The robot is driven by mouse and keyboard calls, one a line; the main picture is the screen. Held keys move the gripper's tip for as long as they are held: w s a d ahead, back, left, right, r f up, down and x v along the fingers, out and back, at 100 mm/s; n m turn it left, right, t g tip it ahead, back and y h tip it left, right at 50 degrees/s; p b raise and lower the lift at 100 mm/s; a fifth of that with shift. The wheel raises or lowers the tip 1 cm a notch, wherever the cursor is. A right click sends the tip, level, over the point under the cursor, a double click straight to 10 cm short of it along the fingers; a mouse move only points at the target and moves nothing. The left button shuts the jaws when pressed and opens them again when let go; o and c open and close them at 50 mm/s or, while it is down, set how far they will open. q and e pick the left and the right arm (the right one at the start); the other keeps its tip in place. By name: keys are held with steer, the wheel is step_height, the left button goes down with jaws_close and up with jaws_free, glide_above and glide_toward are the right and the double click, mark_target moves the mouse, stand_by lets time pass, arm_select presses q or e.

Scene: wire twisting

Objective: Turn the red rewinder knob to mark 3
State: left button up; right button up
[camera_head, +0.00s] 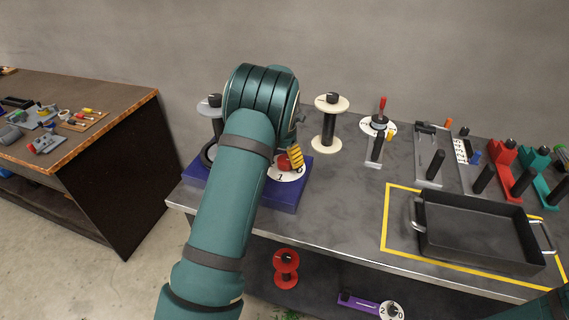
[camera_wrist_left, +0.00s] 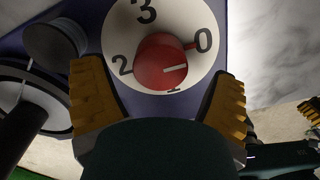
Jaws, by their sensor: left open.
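The red rewinder knob (camera_head: 284,163) sits on a white dial on a purple base (camera_head: 283,196). In the left wrist view the knob (camera_wrist_left: 160,60) is centred on the dial (camera_wrist_left: 200,20). Marks 3, 0 and 2 show at top, right and left; mark 1 is partly hidden at the bottom. A red tab lies by the 0, and a white line on the knob points right, between 0 and 1. My left gripper (camera_wrist_left: 161,70) is open, its yellow-padded fingers either side of the knob, apart from it. One finger also shows in the head view (camera_head: 295,158). My right gripper seems partly visible (camera_wrist_left: 311,110).
A grey spool (camera_head: 211,106) stands behind my left arm. A cream spool (camera_head: 329,122) and another dial device (camera_head: 377,130) stand to the right. A black tray (camera_head: 480,232) lies inside a yellow outline. A red spool (camera_head: 286,268) is below the table top.

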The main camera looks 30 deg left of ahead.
arm_select(q)
steer(key=shift+f, duration=0.95)
steer(key=c, duration=1.2)
steer(key=shift+m, duration=0.4)
